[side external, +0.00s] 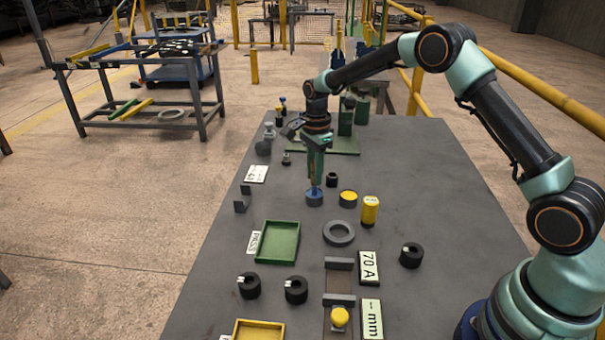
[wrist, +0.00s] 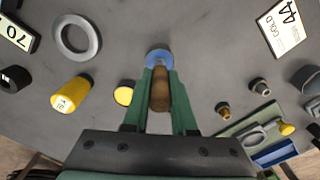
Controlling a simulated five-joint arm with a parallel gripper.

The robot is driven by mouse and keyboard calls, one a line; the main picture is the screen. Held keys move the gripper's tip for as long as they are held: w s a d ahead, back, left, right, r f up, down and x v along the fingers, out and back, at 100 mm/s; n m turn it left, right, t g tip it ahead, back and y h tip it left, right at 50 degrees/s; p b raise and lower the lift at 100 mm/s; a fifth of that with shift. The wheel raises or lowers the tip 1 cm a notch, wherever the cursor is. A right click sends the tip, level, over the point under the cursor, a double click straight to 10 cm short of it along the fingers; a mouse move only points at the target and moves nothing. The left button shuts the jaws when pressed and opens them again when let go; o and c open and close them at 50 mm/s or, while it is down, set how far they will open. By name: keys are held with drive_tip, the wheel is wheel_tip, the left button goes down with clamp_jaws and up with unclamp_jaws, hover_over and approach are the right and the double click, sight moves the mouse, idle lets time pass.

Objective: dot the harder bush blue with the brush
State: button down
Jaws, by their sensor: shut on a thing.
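My gripper (side external: 315,180) is shut on the brush, whose wooden handle (wrist: 160,90) shows between the green fingers in the wrist view. The brush points down at the blue paint pot (side external: 314,199), which also shows in the wrist view (wrist: 159,57). Its tip is hidden, so I cannot tell how deep it sits in the pot. Black round bushes stand on the bench: two at the front, left (side external: 249,286) and right (side external: 296,290), and one at the right (side external: 411,256). These three carry small white marks. A smaller black piece (side external: 332,180) stands behind the pot. Which bush is harder does not show.
A yellow-topped pot (side external: 348,198), a yellow cylinder (side external: 370,211) and a grey ring (side external: 339,233) stand close to the right. A green tray (side external: 263,242) labelled PASS and a yellow tray (side external: 238,330) lie nearer. A gauge with a yellow knob (side external: 340,317) stands at the front.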

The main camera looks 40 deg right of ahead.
drive_tip(key=shift+r, duration=3.5)
drive_tip(key=shift+s, duration=0.1)
